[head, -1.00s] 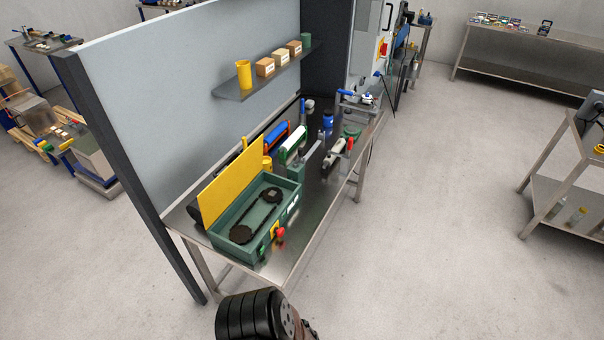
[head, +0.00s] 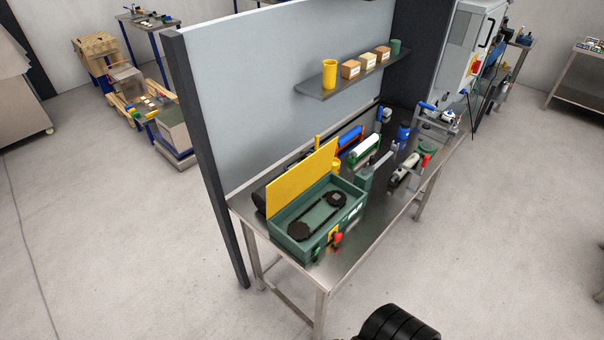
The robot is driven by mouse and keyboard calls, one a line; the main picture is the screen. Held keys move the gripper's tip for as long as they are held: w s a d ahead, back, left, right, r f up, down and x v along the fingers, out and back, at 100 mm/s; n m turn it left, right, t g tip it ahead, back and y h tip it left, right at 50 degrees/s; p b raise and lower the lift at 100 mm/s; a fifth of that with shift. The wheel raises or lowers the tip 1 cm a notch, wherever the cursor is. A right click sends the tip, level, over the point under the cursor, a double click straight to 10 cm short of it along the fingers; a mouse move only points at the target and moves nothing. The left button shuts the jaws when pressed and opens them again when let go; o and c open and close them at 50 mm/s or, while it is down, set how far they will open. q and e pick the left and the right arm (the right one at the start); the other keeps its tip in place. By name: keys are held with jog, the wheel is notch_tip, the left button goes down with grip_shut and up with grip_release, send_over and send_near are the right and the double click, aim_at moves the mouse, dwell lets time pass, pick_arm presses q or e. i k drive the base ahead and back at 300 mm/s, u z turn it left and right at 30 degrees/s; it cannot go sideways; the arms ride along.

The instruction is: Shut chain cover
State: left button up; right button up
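The chain cover is a yellow flat lid (head: 303,178) standing raised along the back edge of a green box (head: 291,246). The box is open at the top, and a dark chain (head: 316,215) on two sprockets shows inside it. The box sits near the front left end of a steel bench. A black rounded part of my own arm shows at the bottom of the head view, in front of the bench and apart from it. Neither of my grippers shows in the view.
The steel bench (head: 350,262) also holds a white roller machine (head: 365,149), a blue container (head: 403,133) and other tools behind the box. A grey panel (head: 250,110) with a shelf (head: 352,80) rises behind the bench. The floor in front is clear.

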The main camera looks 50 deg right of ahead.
aim_at(281, 191)
jog(key=z, duration=0.05)
jog(key=i, duration=2.05)
jog(key=z, duration=1.8)
jog(key=i, duration=0.6)
jog(key=z, duration=1.7)
